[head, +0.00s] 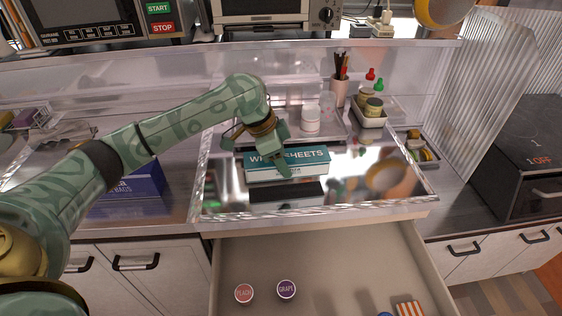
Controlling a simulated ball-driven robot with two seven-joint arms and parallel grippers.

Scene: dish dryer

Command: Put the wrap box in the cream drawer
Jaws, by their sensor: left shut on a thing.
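The wrap box is a teal and white box (309,157) with "W... SHEETS" lettering. It stands on a shiny, mirror-like tray on the counter. My left gripper (284,160) reaches over it from above and is shut on it; one finger hides part of the lettering. The cream drawer (340,265) is pulled open below the counter, in front of the box. Inside it lie a peach-labelled round lid (244,293), a grape-labelled round lid (286,289) and a striped orange item (409,309). My right gripper does not show.
The mirror-like tray (215,200) has a raised front rim between the box and the drawer. Behind stand a white jar (310,119), a utensil cup (340,92) and a jar caddy (371,117). A blue bags box (136,183) is left. The drawer's middle is clear.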

